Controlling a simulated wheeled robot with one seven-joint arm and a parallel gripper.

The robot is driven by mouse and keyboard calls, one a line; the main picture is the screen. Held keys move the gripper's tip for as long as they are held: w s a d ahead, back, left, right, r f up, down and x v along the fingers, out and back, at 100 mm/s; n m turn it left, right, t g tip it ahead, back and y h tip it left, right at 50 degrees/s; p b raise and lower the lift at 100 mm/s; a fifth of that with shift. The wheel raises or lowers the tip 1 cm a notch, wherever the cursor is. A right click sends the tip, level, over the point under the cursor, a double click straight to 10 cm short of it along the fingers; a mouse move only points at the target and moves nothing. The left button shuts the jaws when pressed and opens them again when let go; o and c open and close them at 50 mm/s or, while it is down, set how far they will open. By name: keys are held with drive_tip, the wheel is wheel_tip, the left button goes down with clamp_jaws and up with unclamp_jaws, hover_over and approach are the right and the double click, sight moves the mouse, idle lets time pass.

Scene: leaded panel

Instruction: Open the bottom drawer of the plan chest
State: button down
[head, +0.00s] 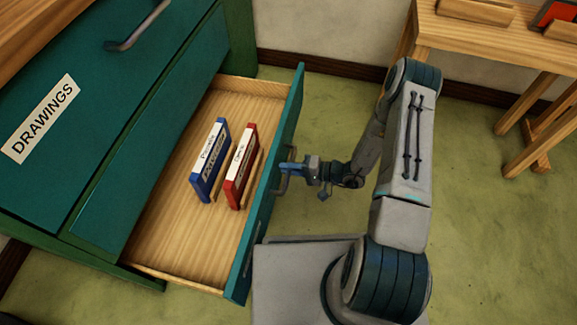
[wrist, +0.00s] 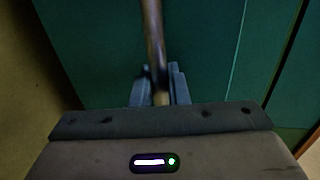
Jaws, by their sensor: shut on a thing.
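The plan chest (head: 130,170) is teal green and stands at the left of the head view. Its bottom drawer (head: 165,232) is pulled well out, and its pale wooden inside shows. My gripper (head: 284,170) is at the drawer front (head: 262,215), shut on the metal drawer handle (head: 278,183). In the wrist view the handle bar (wrist: 155,50) runs down between the fingers (wrist: 158,90). A blue box (head: 210,160) and a red box (head: 240,166) stand upright inside the drawer.
An upper drawer with a DRAWINGS label (head: 41,119) and a metal handle (head: 137,27) is shut. A wooden table (head: 480,45) stands at the back right. Green floor (head: 490,240) is clear at the right.

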drive_tip(key=c, duration=1.5)
unclamp_jaws()
drive_tip(key=shift+o, duration=0.2)
drive_tip(key=p+v, duration=0.4)
drive_tip(key=v, duration=0.9)
drive_tip(key=shift+d, duration=0.35)
drive_tip(key=shift+s, duration=0.1)
